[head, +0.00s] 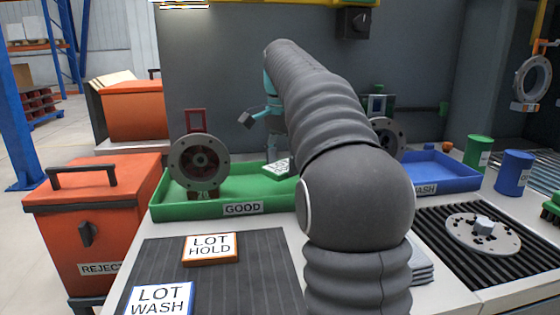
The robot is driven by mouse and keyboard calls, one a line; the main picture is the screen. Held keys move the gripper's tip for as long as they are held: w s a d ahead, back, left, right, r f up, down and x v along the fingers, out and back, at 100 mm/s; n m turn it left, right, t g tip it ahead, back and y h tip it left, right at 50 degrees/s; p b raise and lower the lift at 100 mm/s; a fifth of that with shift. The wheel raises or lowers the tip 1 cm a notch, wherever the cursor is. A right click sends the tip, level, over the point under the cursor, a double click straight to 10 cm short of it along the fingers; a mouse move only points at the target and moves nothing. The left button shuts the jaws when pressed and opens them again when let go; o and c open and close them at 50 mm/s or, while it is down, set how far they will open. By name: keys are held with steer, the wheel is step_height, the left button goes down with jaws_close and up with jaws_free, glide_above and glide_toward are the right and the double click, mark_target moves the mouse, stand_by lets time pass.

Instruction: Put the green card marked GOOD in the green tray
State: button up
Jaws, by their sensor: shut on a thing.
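The green card (277,169) shows in the head view at the right part of the green tray (212,211). It is tilted and partly hidden behind my arm, with only part of its white lettering visible. My gripper (273,150) comes down from above onto the card and is shut on it. My arm hides much of the gripper and the fingertips are small. I cannot tell whether the card touches the tray floor. The tray has a GOOD label on its front wall. A grey flanged part (200,163) with a red tag stands in its left part.
LOT HOLD (211,249) and LOT WASH (160,299) cards lie on the dark mat in front. A blue tray (440,171) is at the right, near green and blue canisters. A red reject bin (95,225) stands left. A ring part (531,78) hangs at far right.

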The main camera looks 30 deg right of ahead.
mark_target(281, 161)
steer(key=w+f, duration=0.1)
steer(key=w+d, duration=0.1)
steer(key=w, duration=0.1)
steer(key=shift+f, duration=0.4)
steer(key=shift+d+f, duration=0.1)
steer(key=shift+f, duration=1.5)
steer(key=shift+w, duration=0.1)
steer(key=shift+f, duration=0.65)
stand_by(2.0)
steer(key=o, duration=1.1)
steer(key=shift+o, duration=0.4)
steer(key=shift+w, duration=0.1)
